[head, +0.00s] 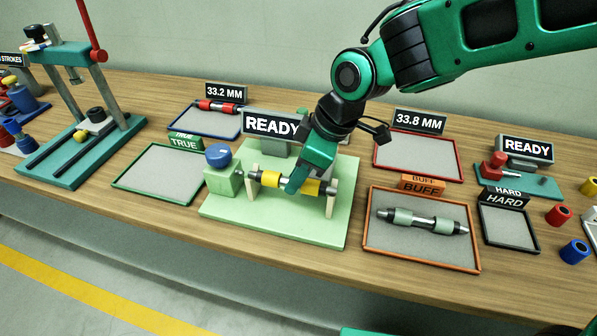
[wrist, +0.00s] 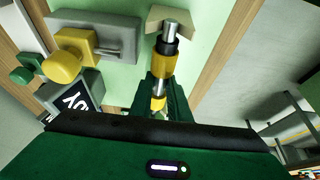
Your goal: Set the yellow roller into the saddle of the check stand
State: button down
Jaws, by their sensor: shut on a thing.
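The yellow roller (head: 269,180) has yellow bands, bright metal sections and dark ends. It lies across the two cream posts of the check stand's saddle (head: 331,202), its ends at the post tops. I cannot tell whether it rests fully in them. My gripper (head: 296,184) points down and is shut on the roller's middle, hiding that part. In the wrist view the roller (wrist: 163,65) runs up from my gripper (wrist: 159,102) to a notched cream post (wrist: 170,17). The check stand (head: 280,230) has a light green base, a green block and a blue knob at its left.
A READY display (head: 272,123) stands behind my gripper. An empty TRUE tray (head: 130,184) is left; the BUFF tray (head: 375,243) at right holds a green-grey roller (head: 422,220). The HARD tray (head: 509,226) is empty. A teal press (head: 75,150) stands far left.

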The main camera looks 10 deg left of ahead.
jog(key=shift+f, duration=0.1)
jog(key=c, duration=0.9)
grip_release()
jog(key=shift+c, duration=0.2)
jog(key=v, duration=1)
jog(key=shift+d+r, duration=0.1)
jog(key=shift+r, duration=0.25)
